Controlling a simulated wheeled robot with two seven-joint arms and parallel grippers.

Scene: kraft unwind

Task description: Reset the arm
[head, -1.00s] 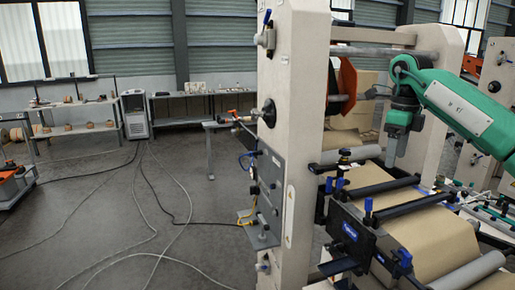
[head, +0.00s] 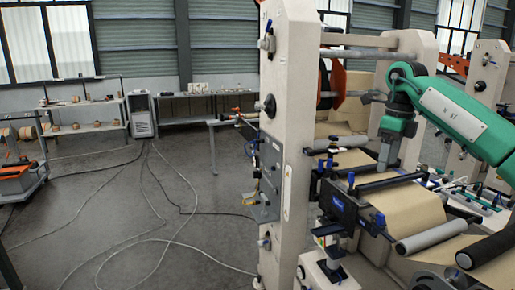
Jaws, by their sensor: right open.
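My green right arm (head: 455,112) comes in from the right edge, over the kraft paper unwind machine. Its grey gripper (head: 384,160) points down above the brown paper web, close to the rollers. Nothing shows between its jaws; the gap between the fingers is hard to see at this angle. Whether it touches the machine cannot be told. My left gripper is out of view.
The machine's beige upright frame (head: 288,150) stands left of my gripper. Brown paper (head: 405,207) runs over rollers below it, with a grey roller (head: 432,236) in front. Cables cross the open floor (head: 110,215) at left. Shelves (head: 85,117) stand behind.

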